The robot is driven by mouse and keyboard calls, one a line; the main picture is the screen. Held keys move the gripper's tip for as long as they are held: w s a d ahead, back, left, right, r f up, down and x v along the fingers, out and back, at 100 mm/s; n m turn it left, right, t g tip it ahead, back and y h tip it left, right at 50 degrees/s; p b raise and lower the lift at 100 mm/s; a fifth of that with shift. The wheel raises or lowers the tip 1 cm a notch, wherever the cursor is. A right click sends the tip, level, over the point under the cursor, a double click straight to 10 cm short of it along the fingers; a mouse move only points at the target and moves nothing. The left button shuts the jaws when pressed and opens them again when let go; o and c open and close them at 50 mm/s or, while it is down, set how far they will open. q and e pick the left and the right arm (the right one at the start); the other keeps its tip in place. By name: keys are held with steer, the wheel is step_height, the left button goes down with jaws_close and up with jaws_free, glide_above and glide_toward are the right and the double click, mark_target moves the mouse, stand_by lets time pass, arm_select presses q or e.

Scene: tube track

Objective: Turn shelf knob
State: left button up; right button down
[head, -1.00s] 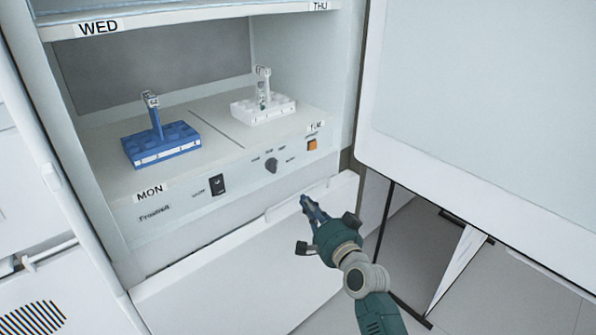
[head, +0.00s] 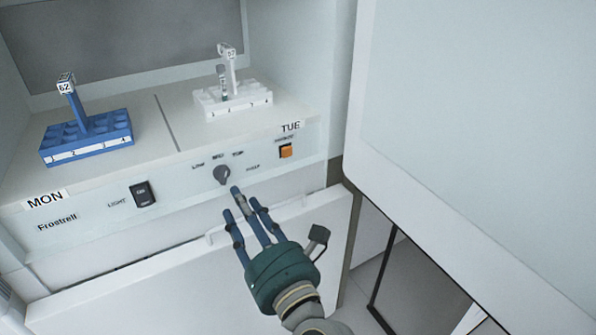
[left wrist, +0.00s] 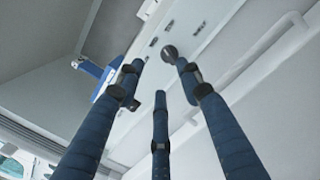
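The shelf knob (head: 222,174) is a small dark grey dial on the pale front panel (head: 185,180), between the light switch and the orange button. Small printed labels, LOW and MED among them, sit around it. Its exact pointing direction is too small to tell. My left gripper (head: 241,204) has its three blue fingers spread, empty, just below and right of the knob. In the left wrist view the knob (left wrist: 169,53) shows beyond the fingertips, close to the right finger; I cannot tell if they touch. My right gripper is not in view.
A black light switch (head: 142,194) and an orange button (head: 286,151) flank the knob. A blue rack (head: 88,140) and a white rack (head: 234,98) stand on the shelf above. A white panel (head: 150,285) lies below, and a large white door (head: 450,110) stands at right.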

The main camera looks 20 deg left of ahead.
mark_target(223, 178)
arm_select(q)
steer(key=shift+n+g, duration=0.4)
steer(key=x, duration=0.7)
steer(key=f+x, duration=0.1)
steer(key=x, duration=0.2)
steer(key=shift+w+a, duration=0.1)
steer(key=shift+w, duration=0.2)
jaws_close()
